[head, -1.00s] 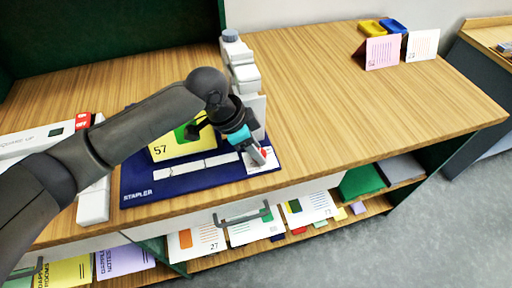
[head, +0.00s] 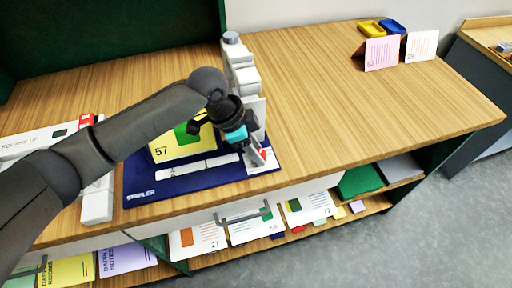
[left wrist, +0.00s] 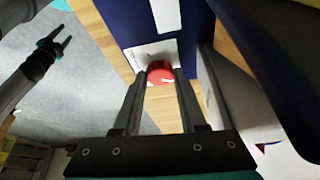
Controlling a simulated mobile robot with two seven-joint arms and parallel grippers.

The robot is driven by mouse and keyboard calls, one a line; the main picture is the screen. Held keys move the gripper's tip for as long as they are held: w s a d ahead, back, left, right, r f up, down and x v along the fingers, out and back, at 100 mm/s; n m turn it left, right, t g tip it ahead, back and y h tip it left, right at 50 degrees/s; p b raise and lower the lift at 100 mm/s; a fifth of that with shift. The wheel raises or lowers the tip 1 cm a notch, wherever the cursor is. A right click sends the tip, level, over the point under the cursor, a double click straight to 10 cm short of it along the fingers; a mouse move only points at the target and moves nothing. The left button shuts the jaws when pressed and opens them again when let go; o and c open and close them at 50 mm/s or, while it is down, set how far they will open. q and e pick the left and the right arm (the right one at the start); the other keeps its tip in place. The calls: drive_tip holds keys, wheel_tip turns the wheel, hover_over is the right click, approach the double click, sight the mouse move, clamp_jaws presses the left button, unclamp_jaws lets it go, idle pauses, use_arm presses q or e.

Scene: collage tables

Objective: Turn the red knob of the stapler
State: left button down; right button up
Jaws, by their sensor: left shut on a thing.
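The stapler's blue base (head: 150,186), marked STAPLER, lies near the front edge of the wooden table. The red knob (left wrist: 160,72) sits on a white plate (left wrist: 148,54) at the base's front right corner. My left gripper (left wrist: 161,80) is shut on the red knob, one finger on each side of it. In the head view, my left gripper (head: 257,156) reaches down over that corner and hides most of the knob. My right gripper (left wrist: 56,38) shows in the left wrist view, away from the stapler over the grey floor, its fingers apart and empty.
A yellow card marked 57 (head: 178,148) stands on the stapler, with a white upright part (head: 240,68) behind. A white machine (head: 98,203) is to the left. The table's right half is mostly clear, with pink (head: 382,52) and white cards at the back.

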use_arm(q)
drive_tip(key=shift+c, duration=2.3)
unclamp_jaws()
drive_tip(key=shift+r, duration=0.1)
drive_tip(key=p+v, duration=0.2)
drive_tip(key=v, duration=1.3)
